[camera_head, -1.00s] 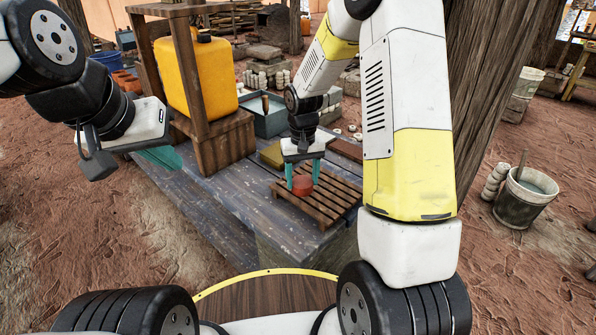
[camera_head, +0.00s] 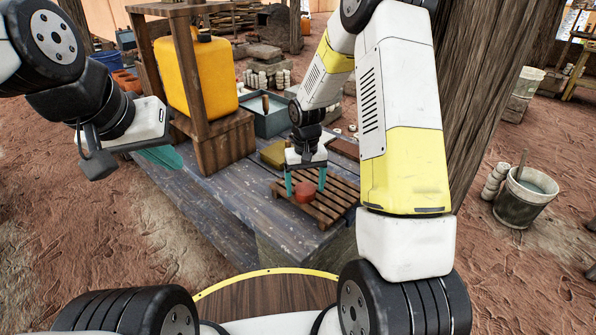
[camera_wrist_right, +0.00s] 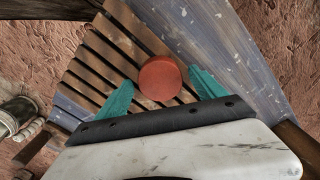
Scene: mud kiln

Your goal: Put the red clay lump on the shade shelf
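The red clay lump (camera_head: 304,192) sits on a slatted wooden rack (camera_head: 333,212) on the table. It also shows in the right wrist view (camera_wrist_right: 160,78), resting on the slats. My right gripper (camera_head: 306,190) is open around the lump, with its teal fingers on either side and a gap at each side. In the right wrist view the fingertips (camera_wrist_right: 160,88) flank the lump without touching it. My left gripper (camera_head: 163,158) is at the left, over the table's left end; its fingers are partly visible. Whether the slatted rack is the shade shelf, I cannot tell.
A yellow jerrycan (camera_head: 200,72) stands on a wooden block inside a wooden frame (camera_head: 226,142). A blue-grey tray (camera_head: 265,118) and a mustard-coloured block (camera_head: 272,154) are behind the rack. The table's front middle is bare. A bucket (camera_head: 524,198) stands on the ground at right.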

